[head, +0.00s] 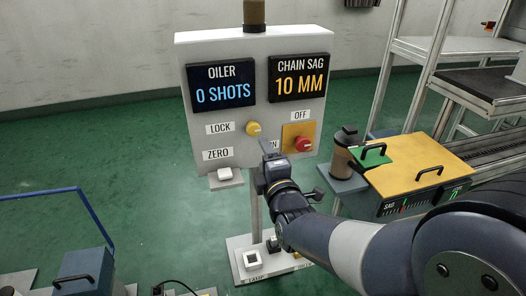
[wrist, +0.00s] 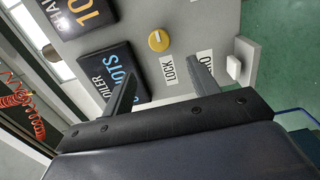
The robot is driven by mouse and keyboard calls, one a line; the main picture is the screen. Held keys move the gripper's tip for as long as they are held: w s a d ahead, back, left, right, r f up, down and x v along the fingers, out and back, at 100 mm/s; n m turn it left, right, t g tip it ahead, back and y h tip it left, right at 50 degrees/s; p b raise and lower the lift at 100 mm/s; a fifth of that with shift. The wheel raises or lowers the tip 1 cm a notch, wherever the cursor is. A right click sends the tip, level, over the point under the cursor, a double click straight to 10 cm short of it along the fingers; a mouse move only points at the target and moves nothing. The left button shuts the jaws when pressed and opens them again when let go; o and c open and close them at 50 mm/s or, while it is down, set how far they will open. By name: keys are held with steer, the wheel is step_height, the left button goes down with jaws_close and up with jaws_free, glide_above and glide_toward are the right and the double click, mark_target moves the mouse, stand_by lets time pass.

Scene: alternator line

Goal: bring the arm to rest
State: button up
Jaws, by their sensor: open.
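My arm reaches in from the lower right of the head view toward the white control panel (head: 245,125). My gripper (head: 268,158) is in front of the panel's lower part, seen from behind, and its fingers are mostly hidden there. In the wrist view my gripper (wrist: 162,70) shows two dark fingers spread apart with nothing between them. The panel (wrist: 215,30) lies beyond the fingertips, rolled on its side. The yellow lock knob (wrist: 158,40) and white zero button (wrist: 233,67) show there, apart from the fingers.
The red knob (head: 302,144) is on a yellow plate, right of my gripper. A yellow-topped box (head: 415,165) with black handles stands right, beside a brown canister (head: 345,155). A low pedestal with buttons (head: 285,262) stands below my forearm. Green floor (head: 110,150) is open at left.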

mark_target(253, 131)
steer(key=shift+w, duration=0.1)
steer(key=b+x, duration=0.1)
steer(key=x, duration=0.9)
steer(key=shift+w+f+b, duration=0.1)
steer(key=shift+w+b, duration=0.25)
steer(key=shift+b, duration=0.05)
steer(key=shift+s, duration=0.15)
